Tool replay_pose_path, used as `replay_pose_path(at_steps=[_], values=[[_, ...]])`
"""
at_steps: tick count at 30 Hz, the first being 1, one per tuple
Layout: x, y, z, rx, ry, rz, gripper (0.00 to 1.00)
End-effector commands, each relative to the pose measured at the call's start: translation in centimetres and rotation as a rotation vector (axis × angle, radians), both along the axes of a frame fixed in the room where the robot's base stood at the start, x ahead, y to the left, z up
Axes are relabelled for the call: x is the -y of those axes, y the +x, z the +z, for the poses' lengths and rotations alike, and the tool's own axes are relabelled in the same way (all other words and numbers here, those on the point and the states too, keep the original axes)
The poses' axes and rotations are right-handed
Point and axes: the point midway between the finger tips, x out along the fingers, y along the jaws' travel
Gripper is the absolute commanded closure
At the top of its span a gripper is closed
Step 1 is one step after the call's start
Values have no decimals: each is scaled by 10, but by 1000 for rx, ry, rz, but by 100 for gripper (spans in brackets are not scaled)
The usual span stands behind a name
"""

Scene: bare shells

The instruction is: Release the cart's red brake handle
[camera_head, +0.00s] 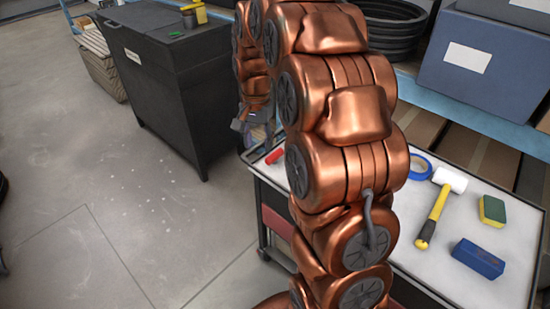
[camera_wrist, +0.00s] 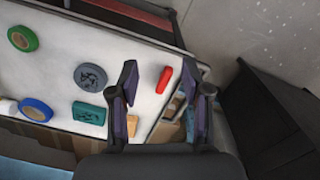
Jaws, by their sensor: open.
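The cart (camera_head: 463,262) has a pale top and stands at the right in the head view; its top also shows in the wrist view (camera_wrist: 60,75). A short red piece, seemingly the brake handle (camera_head: 274,155), is at the cart's edge. In the wrist view the red piece (camera_wrist: 164,80) appears between my fingers, near the edge of the top. My gripper (camera_wrist: 161,78) is open with nothing held, its fingers apart on either side of the red piece in the picture. I cannot tell the height gap. In the head view my gripper (camera_head: 246,124) is small and partly hidden by my copper arm.
On the cart lie a white-headed mallet (camera_head: 440,205), a blue tape roll (camera_head: 420,167), a sponge (camera_head: 492,210) and a blue block (camera_head: 478,258). A dark cabinet (camera_head: 165,90) stands left. Blue bins (camera_head: 485,60) are on a shelf behind. Floor at left is open.

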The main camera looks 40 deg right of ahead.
Motion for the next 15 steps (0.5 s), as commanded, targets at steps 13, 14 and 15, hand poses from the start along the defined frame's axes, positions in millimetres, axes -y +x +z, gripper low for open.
replay_pose_path(at_steps=[13,14,15], values=[[95,71,-77,29,-26,-353,52],[97,72,-80,30,-27,-364,52],[100,74,-82,29,-28,-376,52]])
